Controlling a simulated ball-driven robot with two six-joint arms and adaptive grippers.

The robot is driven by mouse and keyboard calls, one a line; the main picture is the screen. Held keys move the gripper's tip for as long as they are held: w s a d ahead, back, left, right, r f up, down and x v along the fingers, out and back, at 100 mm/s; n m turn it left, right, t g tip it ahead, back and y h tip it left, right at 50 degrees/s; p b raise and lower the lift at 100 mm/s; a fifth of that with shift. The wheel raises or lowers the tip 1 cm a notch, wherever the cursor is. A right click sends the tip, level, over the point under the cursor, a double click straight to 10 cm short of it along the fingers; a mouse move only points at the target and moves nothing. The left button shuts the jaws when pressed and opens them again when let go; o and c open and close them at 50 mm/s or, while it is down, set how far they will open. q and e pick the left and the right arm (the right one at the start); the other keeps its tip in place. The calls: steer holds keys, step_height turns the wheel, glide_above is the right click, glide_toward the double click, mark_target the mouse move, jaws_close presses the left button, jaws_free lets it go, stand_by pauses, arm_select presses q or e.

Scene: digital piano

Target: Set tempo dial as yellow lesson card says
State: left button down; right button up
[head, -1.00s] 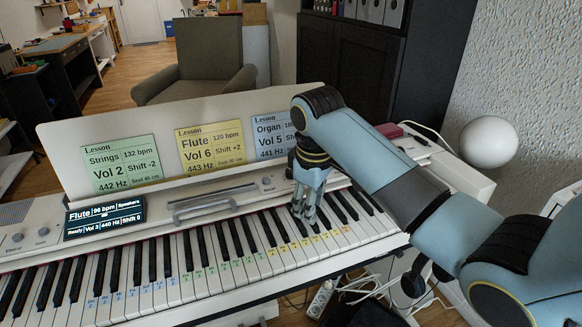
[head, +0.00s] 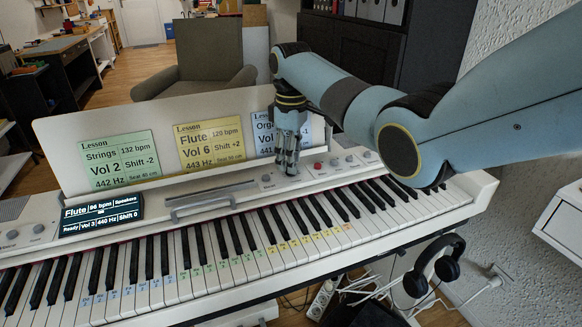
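The yellow lesson card (head: 210,143) stands on the music rest and reads Flute, 120 bpm, Vol 6, Shift +2, 443 Hz. The piano's display (head: 101,215) reads Flute, 96 bpm, Vol 3, 440 Hz, Shift 0. My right gripper (head: 287,169) points down over the control panel, in front of the blue card, with its two fingertips a little apart. I cannot tell whether a dial lies beneath or between them. A knob (head: 267,181) shows just left of the fingertips. No label naming the tempo dial is legible. My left gripper is not in view.
A red button (head: 318,166) and several small controls lie right of my gripper. A grey handle (head: 203,207) and two more knobs are to the left. A green card (head: 121,161) and a partly covered blue card (head: 264,132) flank the yellow one. Headphones (head: 437,264) hang at the front right.

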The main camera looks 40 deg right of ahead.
steer(key=shift+f, duration=0.95)
steer(key=shift+c, duration=0.4)
jaws_close()
